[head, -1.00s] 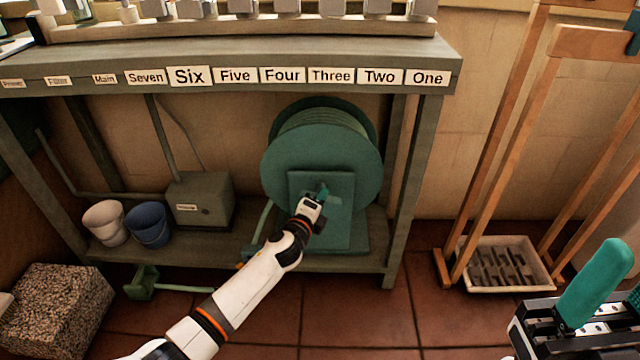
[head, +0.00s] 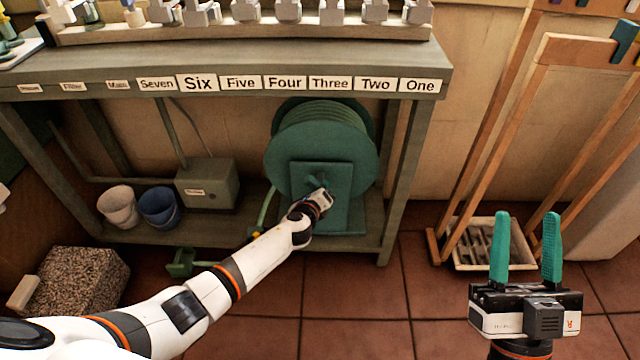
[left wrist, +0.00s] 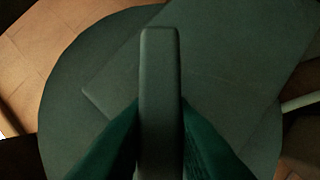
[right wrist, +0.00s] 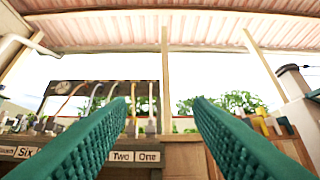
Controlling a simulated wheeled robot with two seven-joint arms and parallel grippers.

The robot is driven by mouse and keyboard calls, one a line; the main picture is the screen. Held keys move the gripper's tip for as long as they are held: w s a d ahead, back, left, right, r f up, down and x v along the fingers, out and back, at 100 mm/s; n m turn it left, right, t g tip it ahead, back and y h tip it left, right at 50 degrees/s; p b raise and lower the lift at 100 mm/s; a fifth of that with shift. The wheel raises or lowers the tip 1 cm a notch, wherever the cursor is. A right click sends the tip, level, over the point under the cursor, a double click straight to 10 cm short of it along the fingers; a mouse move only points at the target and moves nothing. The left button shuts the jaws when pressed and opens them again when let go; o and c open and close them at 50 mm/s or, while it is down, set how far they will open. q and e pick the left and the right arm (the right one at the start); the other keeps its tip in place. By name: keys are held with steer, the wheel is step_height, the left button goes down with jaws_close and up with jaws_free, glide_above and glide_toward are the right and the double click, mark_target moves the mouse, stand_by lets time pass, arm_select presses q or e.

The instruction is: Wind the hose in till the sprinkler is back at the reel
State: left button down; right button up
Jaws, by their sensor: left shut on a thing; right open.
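The green hose reel (head: 322,140) stands on the low shelf under the bench, with hose wound on its drum. My left gripper (head: 325,194) is at the crank on the reel's front. In the left wrist view its fingers are shut on the green crank handle (left wrist: 160,90). A green piece that looks like the sprinkler (head: 180,262) lies on the floor left of the reel, partly behind my left arm. A short length of hose (head: 266,210) runs down from the reel's left side. My right gripper (head: 526,225) is open, empty and raised at the right.
A grey box (head: 207,184), a white bucket (head: 118,208) and a blue bucket (head: 159,208) stand left of the reel. A speckled block (head: 75,280) is on the floor. A wooden rack with a tray (head: 490,266) stands right. Floor tiles (head: 345,300) before the reel are clear.

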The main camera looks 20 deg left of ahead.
arm_select(q)
steer(key=shift+r+m+y+p, duration=0.1)
steer(key=shift+m+y+p, duration=0.2)
steer(key=shift+m+p, duration=0.45)
steer(key=shift+m+g+y+p, duration=0.3)
steer(key=shift+m+p, duration=0.05)
steer(key=shift+p, duration=0.55)
arm_select(e)
steer(key=w+f+g+h, duration=0.3)
steer(key=f+g, duration=0.6)
steer(key=f, duration=0.2)
arm_select(q)
steer(key=shift+m+g+y+p, duration=0.3)
steer(key=shift+m+y+p, duration=0.1)
steer(key=shift+m+p, duration=0.25)
steer(key=shift+m+y+p, duration=0.6)
steer(key=shift+m+p, duration=0.25)
steer(key=shift+m, duration=0.2)
steer(key=shift+g+y, duration=0.3)
arm_select(e)
steer(key=s+d+f+g+h, duration=0.2)
steer(key=s+d+f+g, duration=0.3)
steer(key=s+f+g, duration=0.3)
steer(key=shift+s+f+m+g+h, duration=0.35)
steer(key=shift+f+g, duration=0.35)
steer(key=shift+f, duration=0.8)
steer(key=shift+w, duration=0.1)
arm_select(q)
steer(key=c, duration=1.3)
jaws_free()
